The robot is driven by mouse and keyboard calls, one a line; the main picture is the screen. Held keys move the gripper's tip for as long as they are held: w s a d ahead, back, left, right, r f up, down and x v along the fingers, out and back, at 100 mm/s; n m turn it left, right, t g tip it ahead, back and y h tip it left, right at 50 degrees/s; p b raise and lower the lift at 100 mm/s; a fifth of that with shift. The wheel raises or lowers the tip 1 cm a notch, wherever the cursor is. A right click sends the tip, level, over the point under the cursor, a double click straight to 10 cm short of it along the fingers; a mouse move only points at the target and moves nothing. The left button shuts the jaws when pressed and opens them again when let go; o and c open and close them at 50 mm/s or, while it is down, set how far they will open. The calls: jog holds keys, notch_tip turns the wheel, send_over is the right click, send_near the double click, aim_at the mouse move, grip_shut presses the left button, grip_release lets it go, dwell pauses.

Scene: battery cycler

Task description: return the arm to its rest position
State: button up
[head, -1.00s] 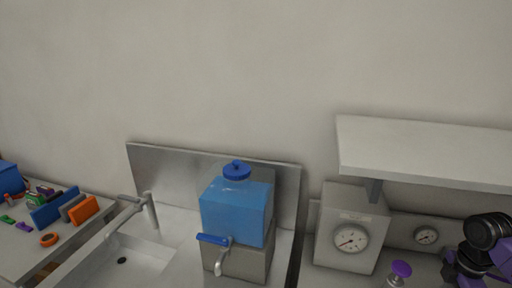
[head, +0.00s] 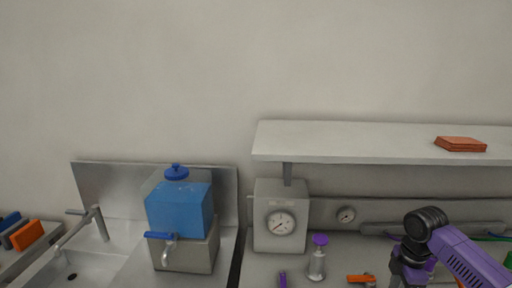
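My arm (head: 462,257), purple with black joints, shows at the lower right of the head view, in front of the bench under the shelf. Only some of its links and a black joint are in the picture. My gripper is not clearly in view, so I cannot see whether it holds anything.
A grey box with a round dial (head: 281,222) stands under the white shelf (head: 370,141). A purple-topped bottle (head: 317,263) and an orange item (head: 361,278) are near my arm. A blue water container (head: 180,208) stands beside the sink (head: 92,262) at left.

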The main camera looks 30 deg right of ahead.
jog(key=w+a+r+m+t+h, duration=0.15)
jog(key=w+r+t, duration=0.3)
jog(key=w, duration=0.45)
jog(key=w+a+r+m+t, duration=0.3)
jog(key=w+r+t, duration=0.15)
jog(key=w, duration=0.45)
jog(key=w+a+r+m+t+h+b, duration=0.1)
jog(key=a+r+m+t, duration=0.3)
jog(key=a, duration=0.4)
jog(key=w+a+r+m+t+b, duration=0.1)
jog(key=a+r+m+t, duration=0.25)
jog(key=a, duration=0.55)
jog(key=s+a+f+b, duration=0.1)
jog(key=s+a+f, duration=0.4)
jog(key=s, duration=0.9)
jog(key=s+a+f+g+y+b, duration=0.1)
jog(key=s+a+f, duration=0.4)
jog(key=s, duration=1)
jog(key=s+a+f+n+g+y+b, duration=0.1)
jog(key=s+a+f+b, duration=0.2)
jog(key=s+a, duration=0.4)
jog(key=s+f, duration=0.1)
jog(key=s, duration=0.6)
jog(key=shift+s+a+f, duration=0.25)
jog(key=shift+a+f, duration=0.15)
jog(key=shift+y, duration=0.25)
